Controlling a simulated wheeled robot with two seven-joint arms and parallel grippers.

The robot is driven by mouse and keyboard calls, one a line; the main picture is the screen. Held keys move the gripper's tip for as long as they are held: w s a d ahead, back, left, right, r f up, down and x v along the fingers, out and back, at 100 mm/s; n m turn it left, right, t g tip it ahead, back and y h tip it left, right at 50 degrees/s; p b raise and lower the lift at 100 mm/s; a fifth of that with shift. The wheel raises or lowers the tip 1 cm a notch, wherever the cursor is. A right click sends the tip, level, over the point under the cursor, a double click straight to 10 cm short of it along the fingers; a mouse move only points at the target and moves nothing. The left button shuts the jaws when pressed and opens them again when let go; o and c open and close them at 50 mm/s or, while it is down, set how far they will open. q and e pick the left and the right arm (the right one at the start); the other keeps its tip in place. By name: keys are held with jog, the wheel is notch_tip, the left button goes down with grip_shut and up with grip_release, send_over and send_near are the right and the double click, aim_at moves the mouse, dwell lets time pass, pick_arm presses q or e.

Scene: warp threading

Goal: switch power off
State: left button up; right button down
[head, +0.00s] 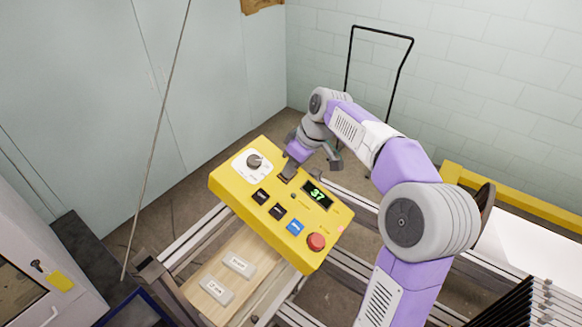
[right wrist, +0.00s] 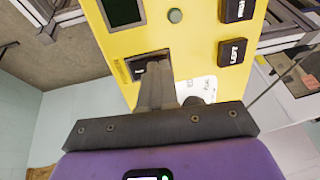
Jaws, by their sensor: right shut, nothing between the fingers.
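A yellow control panel (head: 222,184) stands tilted on a metal frame. It has a rotary knob (head: 254,160) on a white dial, a lit green display (head: 317,195) reading 37, dark buttons (head: 277,211), a blue button (head: 295,227) and a red round button (head: 316,242). My right gripper (head: 288,173) is shut and empty, its tips at the panel between knob and display. In the right wrist view the closed fingers (right wrist: 155,72) are over a small recessed switch (right wrist: 137,70), partly hiding it. I cannot tell whether they touch it. My left gripper is not in view.
Below the panel is a wooden board (head: 216,280) with two pale labelled blocks (head: 239,263). A yellow tag (head: 61,281) hangs on a cabinet at left. A black tube frame (head: 378,30) stands behind my arm. Metal rails surround the panel.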

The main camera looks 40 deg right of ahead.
jog(key=shift+a+f+b, duration=0.15)
jog(key=shift+f+b, duration=0.15)
jog(key=shift+b, duration=0.3)
jog(key=shift+f+h+b, duration=0.25)
jog(key=shift+h+b, duration=0.25)
jog(key=shift+b, duration=0.05)
jog(key=shift+s+a+r, duration=0.1)
jog(key=shift+a+r, duration=0.05)
jog(key=shift+a, duration=0.1)
jog(key=shift+d, duration=0.1)
jog(key=shift+d+p, duration=0.1)
jog(key=shift+p, duration=0.2)
